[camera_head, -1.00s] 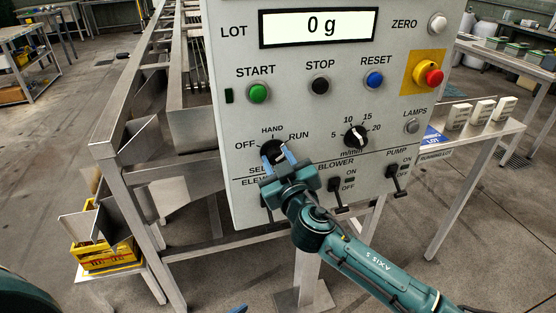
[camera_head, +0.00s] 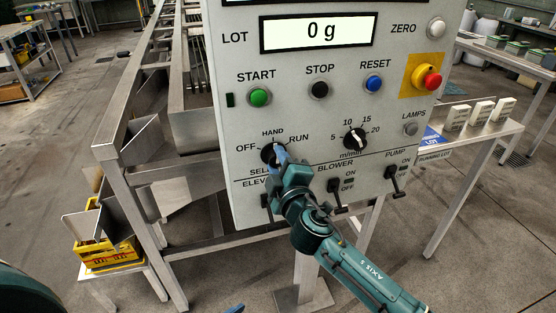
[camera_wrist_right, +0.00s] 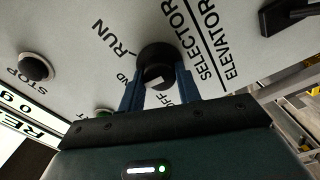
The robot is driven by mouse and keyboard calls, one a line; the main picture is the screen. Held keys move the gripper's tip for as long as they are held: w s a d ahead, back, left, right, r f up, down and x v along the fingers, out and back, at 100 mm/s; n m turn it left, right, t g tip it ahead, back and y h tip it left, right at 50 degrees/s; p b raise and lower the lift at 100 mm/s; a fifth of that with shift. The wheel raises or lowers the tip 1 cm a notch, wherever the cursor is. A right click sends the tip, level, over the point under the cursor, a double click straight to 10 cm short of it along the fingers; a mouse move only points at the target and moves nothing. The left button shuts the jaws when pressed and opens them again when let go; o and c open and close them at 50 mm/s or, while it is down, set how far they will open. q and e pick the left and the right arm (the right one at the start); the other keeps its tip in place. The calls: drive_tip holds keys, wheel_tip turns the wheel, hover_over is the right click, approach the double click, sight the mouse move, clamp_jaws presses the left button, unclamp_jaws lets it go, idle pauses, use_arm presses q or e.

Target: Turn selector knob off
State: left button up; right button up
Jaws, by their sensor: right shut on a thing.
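The selector knob (camera_head: 270,151) is a round black knob low on the left of the grey control panel (camera_head: 300,118), under the labels OFF, HAND and RUN. It also shows in the right wrist view (camera_wrist_right: 156,62), between the two blue fingers. My right gripper (camera_head: 281,156) is shut on the knob and partly covers it in the head view. The fingertips show against the knob's sides in the right wrist view (camera_wrist_right: 158,82). The knob's pointer cannot be read clearly. My left gripper is out of the frames.
Green START (camera_head: 258,96), black STOP and blue RESET buttons sit above the knob. A speed dial (camera_head: 355,138) and the blower switch (camera_head: 336,190) are to the right. A red emergency button (camera_head: 431,79) is at upper right. A yellow crate (camera_head: 104,250) stands at lower left.

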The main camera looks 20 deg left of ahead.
drive_tip(key=n, duration=0.2)
drive_tip(key=shift+n+p, duration=0.4)
drive_tip(key=n, duration=0.2)
drive_tip(key=shift+n+p, duration=0.4)
drive_tip(key=n+p, duration=0.1)
drive_tip(key=n, duration=0.1)
drive_tip(key=shift+n, duration=1.2)
drive_tip(key=shift+n+p, duration=0.6)
drive_tip(key=shift+n, duration=0.6)
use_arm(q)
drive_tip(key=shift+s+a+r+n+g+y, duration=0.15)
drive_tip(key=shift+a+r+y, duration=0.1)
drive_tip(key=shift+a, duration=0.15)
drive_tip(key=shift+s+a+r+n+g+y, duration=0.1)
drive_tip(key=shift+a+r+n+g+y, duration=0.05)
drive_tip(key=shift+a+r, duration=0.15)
use_arm(e)
drive_tip(key=shift+f+n, duration=0.1)
drive_tip(key=shift+n, duration=0.2)
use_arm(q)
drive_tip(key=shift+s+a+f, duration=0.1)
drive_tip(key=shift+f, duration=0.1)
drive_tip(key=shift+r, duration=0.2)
use_arm(e)
drive_tip(key=o, duration=1)
drive_tip(key=shift+c, duration=0.2)
